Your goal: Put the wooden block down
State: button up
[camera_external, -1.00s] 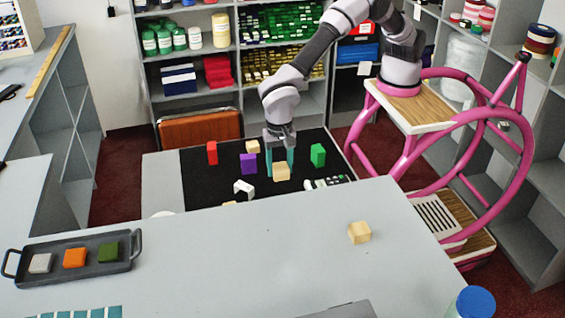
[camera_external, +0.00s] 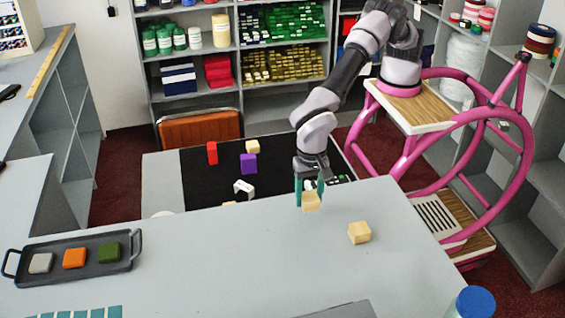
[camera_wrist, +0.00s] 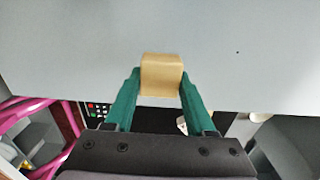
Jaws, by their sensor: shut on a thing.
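My gripper (camera_external: 309,192) is shut on a light wooden block (camera_external: 311,202), with its teal fingers on either side of it. In the wrist view the held block (camera_wrist: 161,76) sits between the two fingertips, with the grey counter surface behind it. The block shows over the far edge of the grey counter (camera_external: 250,250); I cannot tell its exact height above the surface. A second wooden block (camera_external: 359,233) sits on the counter to the right and nearer the camera.
Behind the counter, a black mat (camera_external: 205,182) holds a red block (camera_external: 212,153), a purple block (camera_external: 248,163), another wooden block (camera_external: 252,146) and a white item (camera_external: 244,188). A dark tray (camera_external: 120,266) with coloured pieces stands at left. The counter's middle is clear.

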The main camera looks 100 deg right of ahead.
aim_at(309, 205)
jog(key=shift+f, duration=1.6)
jog(key=o, duration=1.3)
jog(key=shift+f, duration=0.15)
jog(key=shift+o, duration=0.2)
notch_tip(309, 205, up, 12)
jog(key=shift+r, duration=0.2)
jog(key=shift+d, duration=0.1)
